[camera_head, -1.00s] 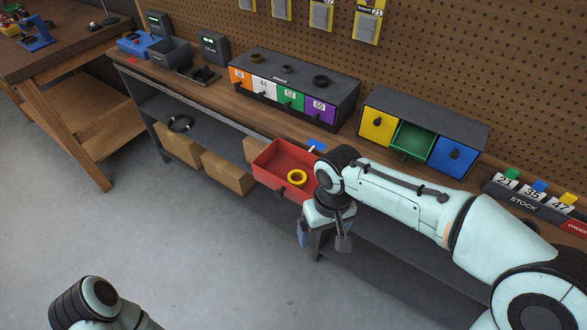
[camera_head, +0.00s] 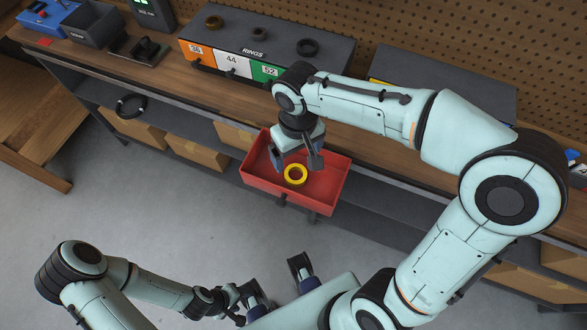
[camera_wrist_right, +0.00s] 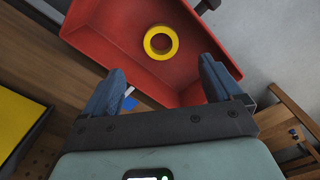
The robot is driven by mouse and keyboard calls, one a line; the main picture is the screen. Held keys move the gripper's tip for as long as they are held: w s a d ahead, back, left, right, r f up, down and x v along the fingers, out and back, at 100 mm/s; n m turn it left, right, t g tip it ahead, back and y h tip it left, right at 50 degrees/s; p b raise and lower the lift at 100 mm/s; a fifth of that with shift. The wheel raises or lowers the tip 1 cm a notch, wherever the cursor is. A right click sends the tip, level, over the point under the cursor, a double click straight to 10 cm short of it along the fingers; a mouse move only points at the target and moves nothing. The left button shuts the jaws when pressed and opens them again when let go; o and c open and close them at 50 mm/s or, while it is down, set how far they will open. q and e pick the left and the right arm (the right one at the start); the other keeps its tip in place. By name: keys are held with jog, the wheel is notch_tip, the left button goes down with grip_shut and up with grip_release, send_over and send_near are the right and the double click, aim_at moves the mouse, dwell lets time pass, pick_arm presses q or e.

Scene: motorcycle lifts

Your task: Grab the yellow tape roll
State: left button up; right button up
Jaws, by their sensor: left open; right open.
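The yellow tape roll (camera_head: 295,184) lies flat in an open red drawer (camera_head: 320,206) that sticks out from the bench. My right gripper (camera_head: 295,160) is above the drawer, just behind and over the roll, open and empty. In the right wrist view the roll (camera_wrist_right: 173,48) lies on the drawer floor beyond the open fingers (camera_wrist_right: 160,75), apart from them. My left gripper (camera_head: 278,284) is open and empty at the bottom of the head view, below and in front of the drawer.
A rings cabinet (camera_head: 268,40) with dark rings on top stands on the wooden bench (camera_head: 160,85). Cardboard boxes (camera_head: 195,148) sit on the lower shelf with a black ring (camera_head: 131,106). The grey floor left of the drawer is clear.

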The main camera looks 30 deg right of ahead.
aim_at(297, 175)
notch_tip(297, 175, down, 3)
jog(key=shift+s+f, duration=0.1)
jog(key=shift+f+b, duration=0.3)
jog(key=shift+f, duration=0.25)
notch_tip(297, 175, down, 5)
jog(key=shift+f+b, duration=0.1)
jog(key=shift+b, duration=0.35)
jog(key=c, duration=1.1)
